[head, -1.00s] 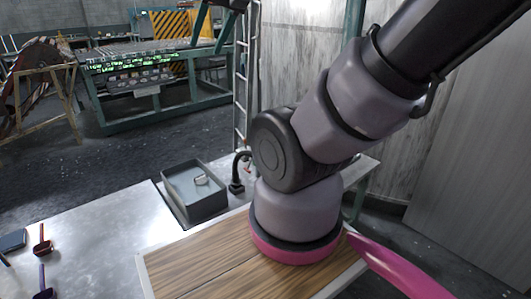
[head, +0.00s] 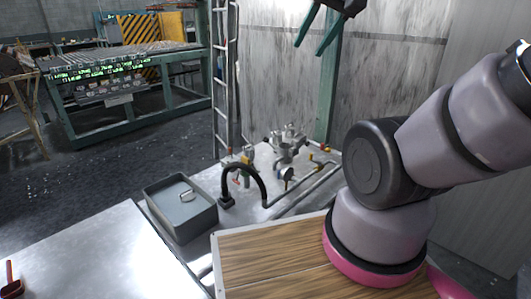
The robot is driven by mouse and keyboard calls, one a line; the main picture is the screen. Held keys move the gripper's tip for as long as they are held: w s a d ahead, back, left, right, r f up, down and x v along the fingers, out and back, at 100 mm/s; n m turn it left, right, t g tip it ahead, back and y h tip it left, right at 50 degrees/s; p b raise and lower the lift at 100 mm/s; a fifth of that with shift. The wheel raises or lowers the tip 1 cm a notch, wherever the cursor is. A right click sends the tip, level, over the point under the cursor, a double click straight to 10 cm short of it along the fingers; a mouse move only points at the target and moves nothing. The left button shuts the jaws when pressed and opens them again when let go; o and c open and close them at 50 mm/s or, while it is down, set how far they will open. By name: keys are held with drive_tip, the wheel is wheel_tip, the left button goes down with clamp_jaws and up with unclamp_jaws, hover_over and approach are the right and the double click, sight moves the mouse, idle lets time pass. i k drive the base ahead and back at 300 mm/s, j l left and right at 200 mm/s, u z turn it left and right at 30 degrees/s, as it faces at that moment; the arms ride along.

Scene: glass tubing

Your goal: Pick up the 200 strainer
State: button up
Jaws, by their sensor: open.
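My gripper (head: 308,48) hangs at the top of the head view with its two green fingers spread apart and nothing between them. It is high in front of the grey wall, clear of the table. I cannot pick out the 200 strainer for certain. A small dark red scoop-like item (head: 12,282) lies on the metal worktop (head: 95,258) at the lower left, partly cut off by the frame. A small pale item (head: 187,195) sits inside the grey basin (head: 183,228); its kind is too small to tell.
A black curved tap (head: 250,172) stands beside the basin. Pipes, a gauge and valve fittings (head: 288,145) crowd the worktop behind it. A wooden board (head: 265,262) lies at front. A ladder (head: 222,80) and a green-framed bench (head: 135,112) stand farther back. The left worktop is mostly bare.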

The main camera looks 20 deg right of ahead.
sight(249, 151)
drive_tip(key=k+j+z, duration=0.1)
drive_tip(key=k+u, duration=0.3)
drive_tip(key=u, duration=0.15)
drive_tip(key=k+j+u, duration=0.15)
drive_tip(key=u, duration=0.3)
drive_tip(key=l+u, duration=0.4)
drive_tip(key=l, duration=0.35)
drive_tip(key=l+u, duration=0.35)
drive_tip(key=l, duration=1.2)
drive_tip(key=k+l, duration=0.1)
drive_tip(key=l, duration=1.45)
drive_tip(key=k, duration=0.05)
